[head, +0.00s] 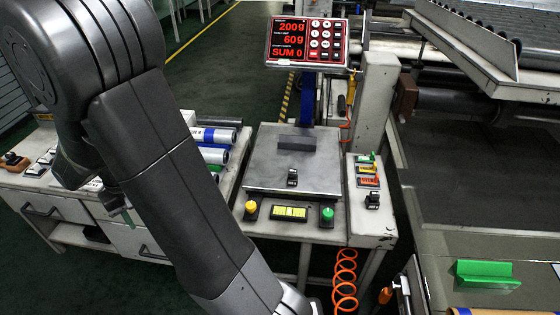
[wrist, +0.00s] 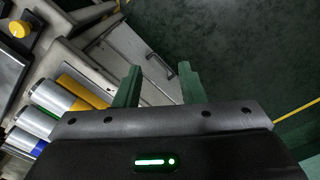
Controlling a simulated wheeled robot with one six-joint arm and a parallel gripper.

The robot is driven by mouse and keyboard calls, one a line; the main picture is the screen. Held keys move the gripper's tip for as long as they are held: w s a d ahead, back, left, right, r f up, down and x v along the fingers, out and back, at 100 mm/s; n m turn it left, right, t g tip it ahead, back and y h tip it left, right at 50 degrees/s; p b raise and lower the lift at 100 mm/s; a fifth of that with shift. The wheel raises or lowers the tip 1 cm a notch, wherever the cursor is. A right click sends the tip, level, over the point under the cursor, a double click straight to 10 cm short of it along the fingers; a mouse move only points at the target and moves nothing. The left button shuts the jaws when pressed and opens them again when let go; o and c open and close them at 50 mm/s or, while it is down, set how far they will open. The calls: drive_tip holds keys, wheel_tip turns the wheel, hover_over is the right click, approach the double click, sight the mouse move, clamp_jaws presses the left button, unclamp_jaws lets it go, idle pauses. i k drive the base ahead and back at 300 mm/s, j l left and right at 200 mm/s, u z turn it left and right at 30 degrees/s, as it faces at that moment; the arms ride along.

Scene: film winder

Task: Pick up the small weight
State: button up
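A small dark block with a light top (head: 292,178), which looks like a small weight, stands on the front of the metal scale plate (head: 262,160). A similar small dark block (head: 372,199) stands on the ledge right of the scale. I cannot tell which one is the task's small weight. A larger grey block (head: 297,143) lies at the back of the plate. My gripper shows in the wrist view (wrist: 159,85) with its two green fingers apart and nothing between them. In the head view my arm largely hides it, left of the scale, near the drawer cabinet.
The display (head: 306,42) above the scale reads 200g, 60g and SUM 0. Rolls (head: 215,135) lie on the left cabinet (head: 60,205). An orange coiled hose (head: 345,280) hangs below the scale's stand. Yellow and green buttons (head: 328,213) line the scale's front.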

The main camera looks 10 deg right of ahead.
sight(292, 178)
drive_tip(key=i+z, duration=0.15)
drive_tip(key=z, duration=0.2)
drive_tip(key=i+z, duration=0.2)
drive_tip(key=z, duration=0.2)
drive_tip(key=i+j+z, duration=0.1)
drive_tip(key=z, duration=0.9)
drive_tip(key=i+j, duration=0.05)
